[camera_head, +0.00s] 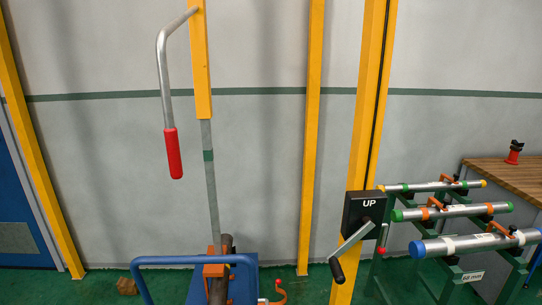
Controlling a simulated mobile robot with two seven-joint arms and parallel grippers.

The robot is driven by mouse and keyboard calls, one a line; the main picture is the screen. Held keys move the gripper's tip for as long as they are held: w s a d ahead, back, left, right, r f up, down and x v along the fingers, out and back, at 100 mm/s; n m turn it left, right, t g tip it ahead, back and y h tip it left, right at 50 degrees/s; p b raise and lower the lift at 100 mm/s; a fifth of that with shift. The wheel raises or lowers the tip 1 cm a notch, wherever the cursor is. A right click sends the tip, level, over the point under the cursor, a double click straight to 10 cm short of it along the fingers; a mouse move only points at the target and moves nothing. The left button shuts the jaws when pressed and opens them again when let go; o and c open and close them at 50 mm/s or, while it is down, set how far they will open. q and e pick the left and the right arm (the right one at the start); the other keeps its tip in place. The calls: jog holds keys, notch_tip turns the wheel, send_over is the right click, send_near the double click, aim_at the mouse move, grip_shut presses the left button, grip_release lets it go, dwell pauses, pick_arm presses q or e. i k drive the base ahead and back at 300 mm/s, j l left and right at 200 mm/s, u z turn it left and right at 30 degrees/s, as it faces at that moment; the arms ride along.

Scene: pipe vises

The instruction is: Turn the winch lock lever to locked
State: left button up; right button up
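A black winch box (364,212) marked "UP" is mounted on a yellow post right of centre. A silver crank (352,242) with a black grip slants down to the left across its front. A small lever with a red grip (382,238) hangs downward at the box's right side; it looks like the lock lever, but no lock marking is readable. Neither of my grippers is in view, and nothing touches the winch.
A long bent bar with a red grip (173,153) hangs at left from a yellow upright. Below it stands a blue-handled cart (190,261). Green racks hold several pipes (470,244) close right of the winch. A wooden bench (520,177) stands at far right.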

aim_at(381, 250)
jog(key=z, duration=1.55)
jog(key=i+l, duration=0.2)
jog(key=i, duration=0.2)
jog(key=i+l, duration=0.15)
jog(key=i, duration=0.2)
